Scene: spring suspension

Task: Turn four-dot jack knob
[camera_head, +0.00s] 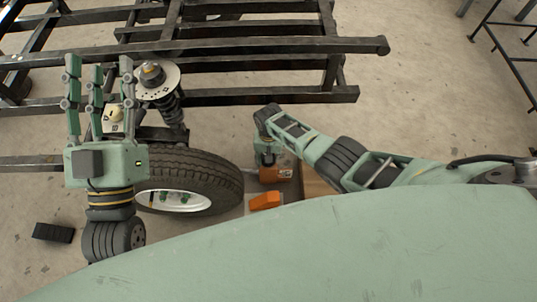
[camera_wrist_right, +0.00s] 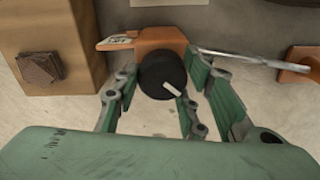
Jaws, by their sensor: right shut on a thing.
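An orange jack (camera_wrist_right: 150,40) with a small white label (camera_wrist_right: 117,42) stands at the top middle of the right wrist view. The label's dots are too small to count. Its round black knob (camera_wrist_right: 158,72) faces me and has a white pointer (camera_wrist_right: 173,90) slanting to the lower right. My right gripper (camera_wrist_right: 160,82) is shut on the knob, with green fingers on both sides. In the head view, the right gripper (camera_head: 267,152) reaches down to the jack (camera_head: 276,173), beside the tyre. My left gripper (camera_head: 98,75) is open and empty, fingers pointing up.
A tyre (camera_head: 215,170) and spring strut (camera_head: 168,95) stand beside a dark metal frame (camera_head: 230,47). Another orange piece (camera_head: 265,201) lies near the jack. A thin metal rod (camera_wrist_right: 250,57) crosses right of the knob. A brown wooden block (camera_wrist_right: 60,50) is at left.

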